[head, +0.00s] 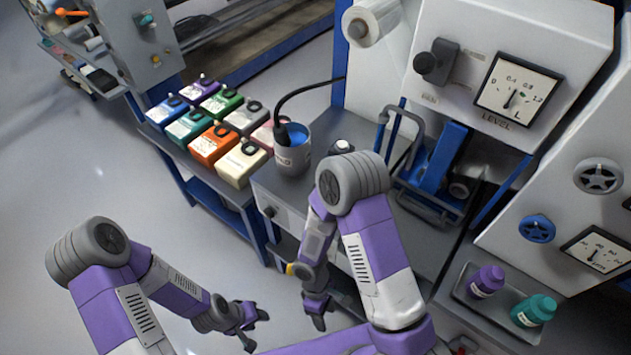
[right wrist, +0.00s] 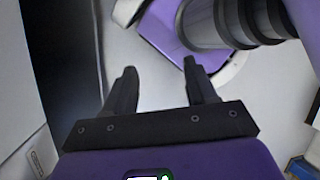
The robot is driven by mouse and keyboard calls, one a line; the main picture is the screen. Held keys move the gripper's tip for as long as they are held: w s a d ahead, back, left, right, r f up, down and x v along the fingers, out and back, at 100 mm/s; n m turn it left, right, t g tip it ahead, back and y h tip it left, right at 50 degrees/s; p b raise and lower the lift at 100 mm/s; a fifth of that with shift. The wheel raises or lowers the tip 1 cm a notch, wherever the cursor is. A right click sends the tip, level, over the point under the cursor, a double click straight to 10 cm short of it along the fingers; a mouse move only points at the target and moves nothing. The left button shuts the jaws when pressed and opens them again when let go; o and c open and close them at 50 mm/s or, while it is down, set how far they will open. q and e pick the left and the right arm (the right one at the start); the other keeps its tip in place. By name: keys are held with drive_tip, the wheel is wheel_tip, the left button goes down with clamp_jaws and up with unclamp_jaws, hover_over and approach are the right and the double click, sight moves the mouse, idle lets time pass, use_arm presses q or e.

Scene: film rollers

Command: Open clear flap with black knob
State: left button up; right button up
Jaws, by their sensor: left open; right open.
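A black knob (head: 425,63) sticks out from the pale front of the machine at the upper right of the head view. My left gripper (head: 256,327) is open and empty, low in the head view, far from the knob. My right gripper (head: 315,311) hangs below the bench edge, also far from the knob. In the right wrist view, the right gripper (right wrist: 160,75) is open with nothing between its fingers.
A level gauge (head: 518,90) sits right of the knob. A tray (head: 470,298) with purple and teal bottles is at lower right. Floor at left is clear.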

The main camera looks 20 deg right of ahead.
drive_tip(key=w+r+n+t+h+p, duration=0.3)
drive_tip(key=w+r+n+t+h, duration=1.15)
drive_tip(key=w+r, duration=0.85)
drive_tip(key=shift+n+t+y, duration=0.35)
drive_tip(key=shift+t+y, duration=0.2)
drive_tip(key=shift+y, duration=0.1)
drive_tip(key=d, duration=0.1)
drive_tip(key=w+d+r, duration=0.1)
drive_tip(key=d, duration=0.1)
drive_tip(key=w+d, duration=0.1)
drive_tip(key=d, duration=0.1)
drive_tip(key=shift+r+b, duration=0.3)
drive_tip(key=shift+r, duration=0.05)
drive_tip(key=shift+c, duration=0.3)
clamp_jaws()
